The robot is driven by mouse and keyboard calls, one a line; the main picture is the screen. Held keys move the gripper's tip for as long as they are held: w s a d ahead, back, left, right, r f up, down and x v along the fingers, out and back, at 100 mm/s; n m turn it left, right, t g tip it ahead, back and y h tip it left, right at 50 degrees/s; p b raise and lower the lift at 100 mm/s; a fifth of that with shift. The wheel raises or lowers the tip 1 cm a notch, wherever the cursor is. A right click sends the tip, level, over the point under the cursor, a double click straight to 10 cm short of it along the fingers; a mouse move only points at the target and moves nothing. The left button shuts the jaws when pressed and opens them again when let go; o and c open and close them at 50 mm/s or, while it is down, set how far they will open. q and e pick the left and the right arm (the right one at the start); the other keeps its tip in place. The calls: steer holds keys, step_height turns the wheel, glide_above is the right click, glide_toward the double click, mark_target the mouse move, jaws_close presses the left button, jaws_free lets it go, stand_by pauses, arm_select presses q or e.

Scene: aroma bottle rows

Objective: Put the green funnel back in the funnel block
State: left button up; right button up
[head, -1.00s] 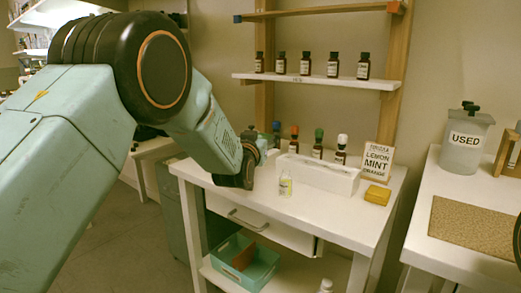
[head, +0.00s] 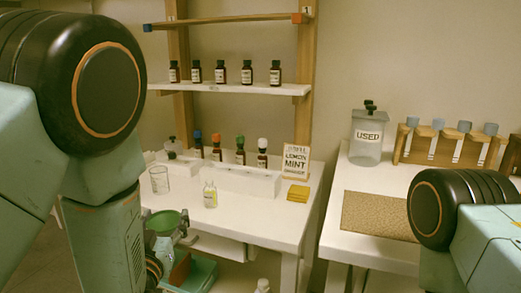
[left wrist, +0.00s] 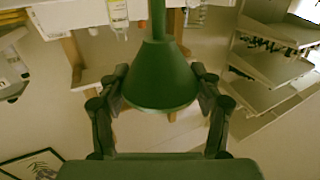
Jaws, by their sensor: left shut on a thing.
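The green funnel (head: 165,221) is in my left gripper (head: 170,235), in front of the table's left front edge in the head view. In the left wrist view the funnel (left wrist: 162,80) sits between the two dark fingers (left wrist: 160,100), which close on its wide cone. Its narrow stem runs to the top of that picture. A long white block (head: 238,180) stands on the table, with several colour-capped bottles (head: 240,152) at its back. I cannot tell for sure which block is the funnel block. My right gripper is out of view.
A clear glass (head: 159,180), a small yellow-liquid bottle (head: 210,195), a yellow sponge (head: 298,194) and a recipe card (head: 296,165) stand on the table. A teal bin (head: 201,272) is below. At right are a USED jar (head: 368,140), a wooden rack (head: 445,148) and a cork mat (head: 378,215).

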arm_select(q)
steer(key=s+d+f+h+p, duration=0.1)
steer(key=s+d+f, duration=0.1)
steer(key=s+f, duration=0.6)
steer(key=shift+s+d+m, duration=0.15)
steer(key=shift+s+m, duration=0.25)
steer(key=shift+s, duration=0.4)
steer(key=shift+w+f+h, duration=0.1)
steer(key=shift+w+h, duration=0.15)
steer(key=shift+h, duration=0.05)
